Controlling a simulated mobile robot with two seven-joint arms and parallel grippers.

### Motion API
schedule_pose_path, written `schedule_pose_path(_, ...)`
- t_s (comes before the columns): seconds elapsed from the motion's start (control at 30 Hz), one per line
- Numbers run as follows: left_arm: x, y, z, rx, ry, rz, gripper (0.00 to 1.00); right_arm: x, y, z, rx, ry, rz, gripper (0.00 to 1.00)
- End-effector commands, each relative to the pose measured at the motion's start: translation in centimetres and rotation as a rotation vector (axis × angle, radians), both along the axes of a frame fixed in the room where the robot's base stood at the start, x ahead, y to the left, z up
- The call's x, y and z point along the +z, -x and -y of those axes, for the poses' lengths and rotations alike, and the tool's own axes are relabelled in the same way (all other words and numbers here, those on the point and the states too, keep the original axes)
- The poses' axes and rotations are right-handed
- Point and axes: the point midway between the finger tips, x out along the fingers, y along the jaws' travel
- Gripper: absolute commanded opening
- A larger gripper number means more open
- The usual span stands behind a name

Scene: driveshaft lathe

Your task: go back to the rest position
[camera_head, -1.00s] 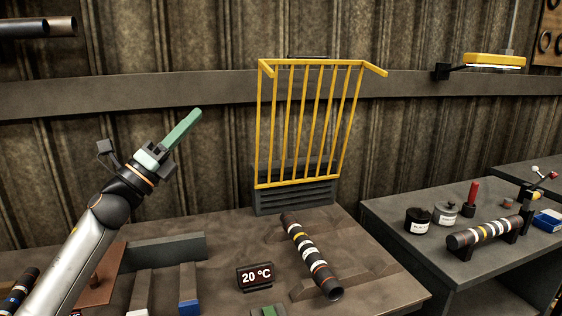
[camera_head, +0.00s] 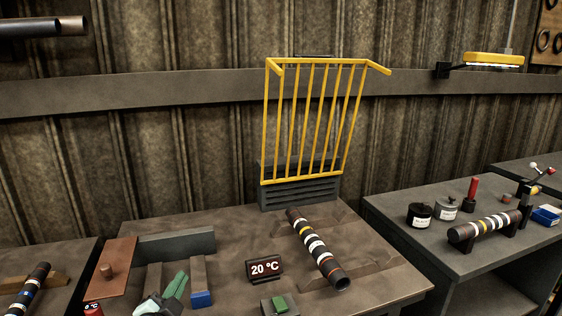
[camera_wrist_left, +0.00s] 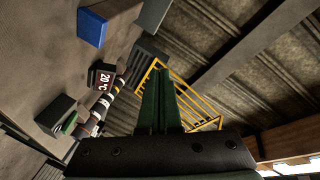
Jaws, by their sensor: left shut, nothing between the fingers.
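My left gripper (camera_head: 176,287) is at the bottom of the head view, low at the front of the middle table. Its green fingers are together and hold nothing. In the left wrist view its fingers (camera_wrist_left: 158,100) point toward the yellow rack. The rest of the left arm is out of the head view. My right gripper is not in view.
A banded shaft (camera_head: 317,249) lies on the middle table (camera_head: 225,240) beside a 20 °C display (camera_head: 265,268). A yellow barred rack (camera_head: 315,120) stands behind it. A blue-ended block (camera_head: 201,299) is close to the left gripper. Another banded shaft (camera_head: 485,226) rests on the right table.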

Motion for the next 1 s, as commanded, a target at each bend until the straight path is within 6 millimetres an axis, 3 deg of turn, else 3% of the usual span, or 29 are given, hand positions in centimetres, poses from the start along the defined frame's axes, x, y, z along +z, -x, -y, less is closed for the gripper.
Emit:
schedule_pose_path(0.03, -3.2, 2.6, -0.2, 0.037, 0.084, -0.112, 0.0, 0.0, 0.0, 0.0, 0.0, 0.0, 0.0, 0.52)
schedule_pose_path(0.1, -6.9, 6.2, -0.4, 0.093, 0.189, -0.261, 0.0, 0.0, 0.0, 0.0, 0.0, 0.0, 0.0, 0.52)
schedule_pose_path(0.2, -11.3, 11.8, -0.5, 0.18, 0.322, -0.462, 0.0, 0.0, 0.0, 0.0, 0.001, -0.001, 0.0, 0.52)
schedule_pose_path(0.3, -14.1, 16.8, -0.5, 0.259, 0.418, -0.627, 0.0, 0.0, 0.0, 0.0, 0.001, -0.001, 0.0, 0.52)
schedule_pose_path(0.5, -17.0, 24.9, -0.2, 0.388, 0.539, -0.868, 0.0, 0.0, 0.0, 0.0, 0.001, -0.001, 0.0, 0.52)
schedule_pose_path(0.73, -18.1, 32.9, 0.2, 0.518, 0.626, -1.089, 0.0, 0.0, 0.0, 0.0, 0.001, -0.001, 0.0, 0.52)
schedule_pose_path(1.0, -20.6, 30.3, 1.3, 0.443, 0.668, -0.992, 0.0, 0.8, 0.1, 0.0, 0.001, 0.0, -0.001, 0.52)
